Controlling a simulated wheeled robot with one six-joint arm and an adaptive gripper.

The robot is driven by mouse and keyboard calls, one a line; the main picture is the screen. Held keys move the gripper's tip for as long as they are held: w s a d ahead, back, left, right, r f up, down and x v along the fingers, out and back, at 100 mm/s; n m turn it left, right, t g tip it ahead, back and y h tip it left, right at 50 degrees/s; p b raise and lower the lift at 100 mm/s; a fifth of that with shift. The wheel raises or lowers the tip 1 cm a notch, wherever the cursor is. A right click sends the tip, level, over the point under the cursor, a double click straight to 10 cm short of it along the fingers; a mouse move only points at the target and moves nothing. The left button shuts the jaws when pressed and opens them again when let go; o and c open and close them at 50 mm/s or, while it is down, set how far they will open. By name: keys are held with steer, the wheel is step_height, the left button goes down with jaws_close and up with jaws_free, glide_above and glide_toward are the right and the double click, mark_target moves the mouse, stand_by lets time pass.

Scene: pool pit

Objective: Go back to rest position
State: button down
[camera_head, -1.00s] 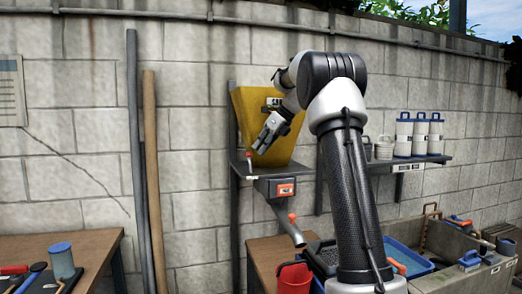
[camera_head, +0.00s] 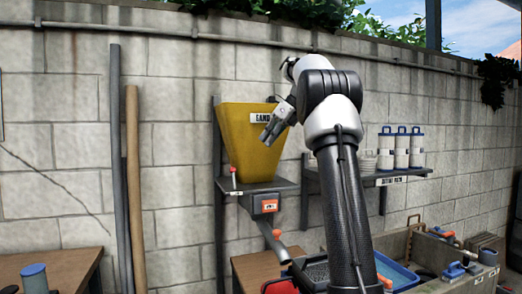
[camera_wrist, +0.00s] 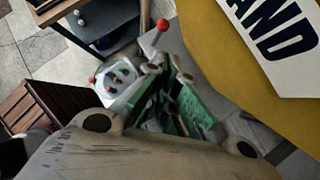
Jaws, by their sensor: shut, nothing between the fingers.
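My gripper (camera_head: 268,136) is in front of the upper right part of the yellow sand hopper (camera_head: 240,145), pointing down and left. Its fingers are together with nothing held. In the wrist view my gripper (camera_wrist: 172,82) fills the lower middle, with green finger parts visible. The yellow hopper also shows there at the right (camera_wrist: 215,45), with part of its white "SAND" label (camera_wrist: 277,30). My arm rises at centre right in the head view and hides part of the wall and shelf.
Below the hopper are a red-knobbed lever (camera_head: 233,178) and a grey outlet chute (camera_head: 278,243). A shelf (camera_head: 385,177) with white blue-topped canisters (camera_head: 401,150) is at the right. Two tall poles (camera_head: 133,190) lean at the left. A red bucket (camera_head: 279,287) stands low near a trough (camera_head: 398,245).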

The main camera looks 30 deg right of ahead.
steer(key=shift+s+d+r, duration=0.1)
steer(key=shift+d+r, duration=0.05)
steer(key=shift+r, duration=0.2)
stand_by(0.3)
steer(key=d+f+n+h, duration=0.1)
steer(key=d+f+n, duration=0.2)
steer(key=f+n, duration=0.45)
steer(key=s+a+f+n+g+h, duration=0.1)
steer(key=s+a+f+n+h, duration=0.1)
steer(key=s+f+n, duration=0.35)
steer(key=s+a+f+n, duration=0.3)
steer(key=s+a+n, duration=0.2)
steer(key=s, duration=0.5)
steer(key=s+a+f+n+h, duration=0.1)
steer(key=s+a+f+n, duration=0.2)
steer(key=s, duration=0.7)
steer(key=s+a+f+n+h, duration=0.1)
steer(key=s+a+f+n, duration=0.2)
steer(key=s+a+n, duration=0.4)
steer(key=shift+s+f+n, duration=0.25)
steer(key=shift+s+n, duration=0.65)
steer(key=shift+s, duration=1)
